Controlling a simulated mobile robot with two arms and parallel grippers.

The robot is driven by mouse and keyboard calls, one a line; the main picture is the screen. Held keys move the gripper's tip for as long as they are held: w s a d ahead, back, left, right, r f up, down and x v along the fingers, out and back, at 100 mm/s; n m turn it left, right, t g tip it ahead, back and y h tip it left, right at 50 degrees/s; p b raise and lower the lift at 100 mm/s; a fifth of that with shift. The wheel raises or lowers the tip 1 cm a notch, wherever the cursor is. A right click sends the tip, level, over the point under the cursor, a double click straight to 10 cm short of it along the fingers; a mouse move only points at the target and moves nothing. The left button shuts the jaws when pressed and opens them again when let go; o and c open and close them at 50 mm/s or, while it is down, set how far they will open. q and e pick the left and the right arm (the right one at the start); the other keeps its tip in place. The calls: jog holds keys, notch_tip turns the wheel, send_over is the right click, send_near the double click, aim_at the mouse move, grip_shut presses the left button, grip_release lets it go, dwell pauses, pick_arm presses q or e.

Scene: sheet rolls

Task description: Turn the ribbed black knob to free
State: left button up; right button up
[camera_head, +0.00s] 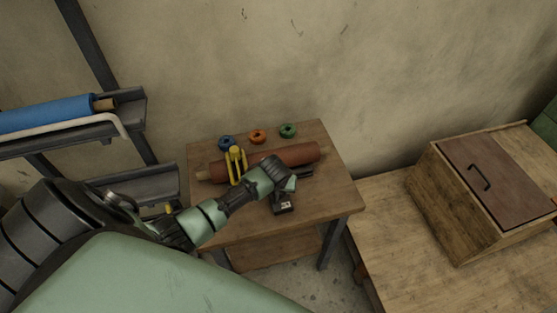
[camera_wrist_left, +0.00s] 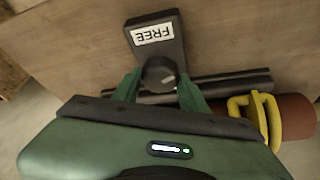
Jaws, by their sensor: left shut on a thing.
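The ribbed black knob (camera_wrist_left: 160,75) sits on a dark block in the left wrist view, between the green fingers of my left gripper (camera_wrist_left: 159,88). The gripper is shut on the knob. A white label reading FREE (camera_wrist_left: 153,34) shows on the block, upside down in this view. In the head view the dark block (camera_head: 281,206) with its label stands near the table's front edge, and my left gripper (camera_head: 291,184) reaches it from the left, hiding the knob. My right gripper is in neither view.
A red-brown roll (camera_head: 300,154) lies on the small wooden table (camera_head: 335,190), with a yellow clamp (camera_head: 236,165) around it. Blue, orange and green rings lie behind it. A blue roll (camera_head: 45,115) rests on a rack at left. A wooden box (camera_head: 465,205) stands on the right bench.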

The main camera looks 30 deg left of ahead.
pick_arm(q)
jog(key=n, duration=0.1)
jog(key=n+g+y, duration=0.1)
jog(key=n, duration=0.2)
jog(key=shift+w+d+n, duration=0.15)
jog(key=shift+d+n, duration=0.1)
jog(key=shift+n, duration=0.05)
jog(key=n+g+y, duration=0.1)
jog(key=n, duration=0.1)
jog(key=shift+n, duration=0.4)
jog(key=n+g+b, duration=0.1)
jog(key=n, duration=0.1)
jog(key=shift+w+f+n, duration=0.1)
jog(key=shift+w+n, duration=0.05)
jog(key=shift+n, duration=0.15)
jog(key=shift+n+g+b, duration=0.7)
jog(key=shift+n+b, duration=0.3)
jog(key=shift+n, duration=0.7)
jog(key=o, duration=1.4)
jog(key=shift+c, duration=0.2)
jog(key=shift+y, duration=0.3)
jog(key=b+v, duration=0.1)
jog(key=v, duration=0.7)
jog(key=shift+a+b, duration=0.15)
jog(key=shift+b, duration=0.25)
